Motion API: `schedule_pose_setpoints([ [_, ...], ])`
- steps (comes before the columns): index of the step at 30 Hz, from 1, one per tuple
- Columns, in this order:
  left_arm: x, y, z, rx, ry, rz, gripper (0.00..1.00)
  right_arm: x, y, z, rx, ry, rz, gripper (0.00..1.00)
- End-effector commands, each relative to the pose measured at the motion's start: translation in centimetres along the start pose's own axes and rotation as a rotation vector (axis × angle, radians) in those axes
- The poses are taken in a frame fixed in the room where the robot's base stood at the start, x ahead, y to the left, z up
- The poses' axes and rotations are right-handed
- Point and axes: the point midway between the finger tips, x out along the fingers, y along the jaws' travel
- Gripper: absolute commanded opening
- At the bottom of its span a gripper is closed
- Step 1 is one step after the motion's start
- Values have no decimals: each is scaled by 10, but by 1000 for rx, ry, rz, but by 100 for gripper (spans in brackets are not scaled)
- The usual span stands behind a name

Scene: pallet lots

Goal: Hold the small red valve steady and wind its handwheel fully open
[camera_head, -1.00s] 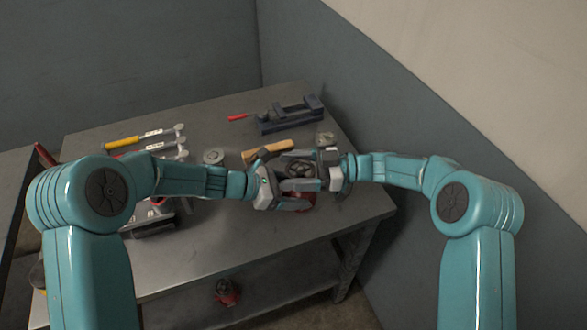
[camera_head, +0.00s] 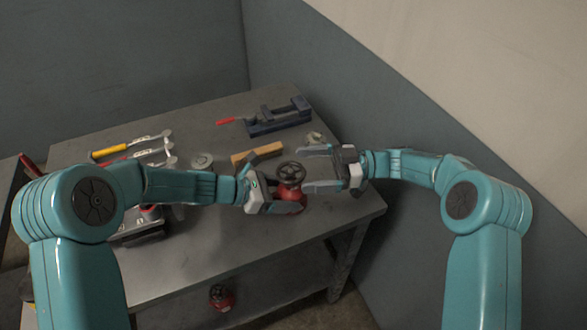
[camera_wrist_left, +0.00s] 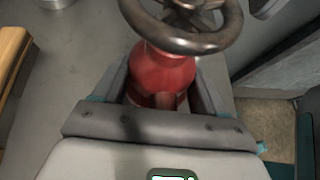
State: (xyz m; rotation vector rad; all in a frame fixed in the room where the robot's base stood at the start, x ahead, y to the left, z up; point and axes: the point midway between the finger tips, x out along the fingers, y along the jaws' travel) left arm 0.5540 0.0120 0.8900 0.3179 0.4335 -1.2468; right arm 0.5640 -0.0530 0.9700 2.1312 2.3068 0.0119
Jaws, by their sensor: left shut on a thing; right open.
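The small red valve (camera_head: 290,193) stands on the grey workbench near its front right, with its dark handwheel (camera_head: 291,172) on top. My left gripper (camera_head: 275,205) is shut on the red valve body, below the handwheel. In the left wrist view the red body (camera_wrist_left: 162,75) sits between the jaws, and the handwheel (camera_wrist_left: 185,38) is above them, clear of the fingers. My right gripper (camera_head: 320,170) is open just right of the handwheel, its fingers pointing left and apart from the wheel. The valve's lower part is partly hidden by my left gripper.
A wooden block (camera_head: 257,153) lies behind the valve, and a blue vise (camera_head: 277,118) with a red handle is farther back. Another red valve (camera_head: 222,297) is on the lower shelf (camera_head: 180,310).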

Motion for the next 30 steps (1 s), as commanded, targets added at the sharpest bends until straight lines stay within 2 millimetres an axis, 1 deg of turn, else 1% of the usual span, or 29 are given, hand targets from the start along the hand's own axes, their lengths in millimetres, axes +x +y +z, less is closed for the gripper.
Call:
schedule_pose_setpoints([
  [1, -1, 1, 2, 2, -4, 2, 55, -5, 0, -1, -1, 0, 0, 98],
  [4, -1, 1, 2, 2, -4, 2, 55, -9, 0, -1, -2, 0, 0, 98],
  [14, -1, 1, 3, 3, -5, 3, 55, -10, 0, -1, -1, 0, -1, 98],
  [15, -1, 1, 3, 3, -5, 3, 85, -10, 0, -1, -1, 0, -1, 98],
  [16, -1, 1, 3, 3, -5, 3, 94, -10, 0, -1, -1, 0, -1, 98],
  [17, -1, 1, 3, 3, -5, 3, 100, -10, 0, -1, -1, 0, -1, 98],
  [23, -1, 1, 2, 2, -3, 2, 100, -9, 0, -1, -1, 0, -1, 98],
  [25, -5, 1, 2, 2, -3, 3, 100, -9, 0, -1, -1, 0, -1, 98],
  [28, -18, 2, 2, 1, -3, 6, 100, -9, 0, 0, -1, 0, -1, 98],
  [30, -33, 2, 2, 3, -4, 6, 100, -9, 0, 0, -1, 0, -1, 98],
])
